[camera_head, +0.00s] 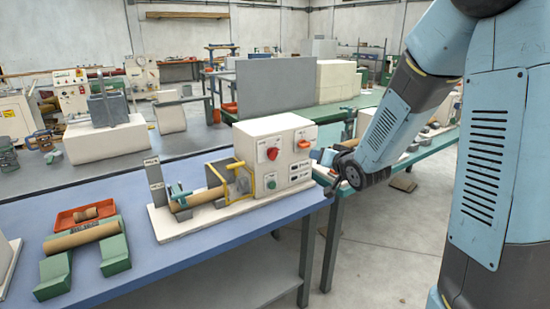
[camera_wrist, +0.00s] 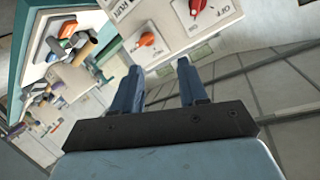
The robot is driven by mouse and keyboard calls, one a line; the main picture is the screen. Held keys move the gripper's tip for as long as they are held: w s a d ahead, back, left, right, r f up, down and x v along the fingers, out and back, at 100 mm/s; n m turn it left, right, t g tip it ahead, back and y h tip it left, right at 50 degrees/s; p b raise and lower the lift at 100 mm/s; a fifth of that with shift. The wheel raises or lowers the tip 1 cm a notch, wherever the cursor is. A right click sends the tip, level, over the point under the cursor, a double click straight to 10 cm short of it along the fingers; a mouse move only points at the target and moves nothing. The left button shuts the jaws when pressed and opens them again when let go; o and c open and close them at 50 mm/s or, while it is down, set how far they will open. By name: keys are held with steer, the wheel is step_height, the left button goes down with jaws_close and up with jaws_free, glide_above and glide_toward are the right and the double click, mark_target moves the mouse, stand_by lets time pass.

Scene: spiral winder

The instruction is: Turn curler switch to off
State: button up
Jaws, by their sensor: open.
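The winder's white control box (camera_head: 288,158) stands on the blue bench in the head view. Its front has a red rotary knob (camera_head: 272,153) and an orange switch (camera_head: 303,144). In the wrist view, the red knob (camera_wrist: 197,6) is cut by the top edge, beside an "OFF" label. The orange switch (camera_wrist: 147,39) shows lower left of it on the white panel. I cannot tell which is the curler switch. My gripper (camera_head: 326,157) is right of the box. In the wrist view its blue fingers (camera_wrist: 160,70) are apart and empty, just short of the panel.
A yellow bracket (camera_head: 240,178) and a brown tube (camera_head: 197,197) sit on the winder's base, left of the box. Another tube (camera_head: 80,236) rests on green supports, near an orange tray (camera_head: 85,214). Free floor (camera_head: 390,240) lies right of the bench.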

mark_target(276, 156)
steer(key=w+a+f+t+y, duration=0.1)
steer(key=a+f+y, duration=0.4)
steer(key=a+f, duration=0.1)
steer(key=x, duration=1.4)
steer(key=shift+r, duration=0.1)
jaws_close()
